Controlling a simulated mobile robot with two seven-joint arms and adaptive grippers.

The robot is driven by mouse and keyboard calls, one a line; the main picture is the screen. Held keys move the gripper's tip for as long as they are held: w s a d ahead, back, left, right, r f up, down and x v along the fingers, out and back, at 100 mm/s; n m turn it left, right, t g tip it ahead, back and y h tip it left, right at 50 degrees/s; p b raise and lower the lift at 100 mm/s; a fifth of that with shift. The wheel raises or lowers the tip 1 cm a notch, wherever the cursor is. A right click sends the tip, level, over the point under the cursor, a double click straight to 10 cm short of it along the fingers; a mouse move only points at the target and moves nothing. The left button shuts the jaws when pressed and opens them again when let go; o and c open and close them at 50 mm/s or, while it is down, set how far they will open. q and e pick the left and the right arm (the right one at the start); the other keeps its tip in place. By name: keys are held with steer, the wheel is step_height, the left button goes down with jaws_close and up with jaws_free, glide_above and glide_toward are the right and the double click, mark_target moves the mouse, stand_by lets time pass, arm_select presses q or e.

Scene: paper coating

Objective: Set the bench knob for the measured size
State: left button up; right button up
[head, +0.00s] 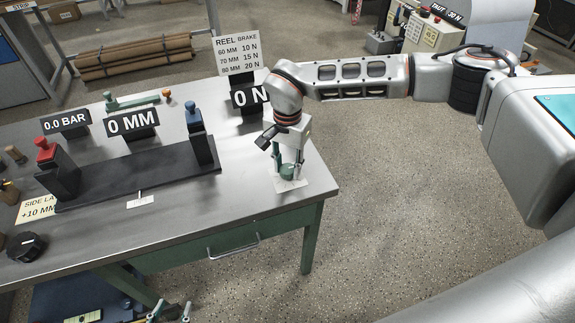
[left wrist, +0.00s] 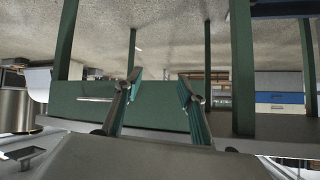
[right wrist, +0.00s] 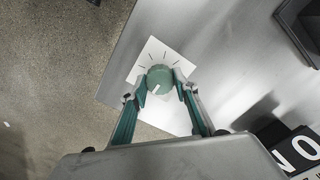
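The green bench knob (head: 287,170) sits on a white dial plate (head: 292,185) at the table's right end. In the right wrist view the knob (right wrist: 159,77) shows a white pointer line, and tick marks fan out on its plate (right wrist: 153,50). My right gripper (right wrist: 161,90) points down with its fingertips on both sides of the knob, apparently closed against it. The display behind it (head: 250,97) reads 0 N. The measuring display (head: 132,122) reads 0 MM. My left gripper (head: 170,312) is open and empty, low in front of the table; it also shows in its wrist view (left wrist: 160,80).
A reel brake card (head: 237,55) lists 60 MM 10 N, 70 MM 15 N, 80 MM 20 N. A black fixture (head: 140,180) with red and blue knobs stands on the bench (head: 235,205). A 0.0 BAR display (head: 66,121) and a black dial (head: 25,246) are at left.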

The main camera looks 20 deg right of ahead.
steer(key=shift+c, duration=1.4)
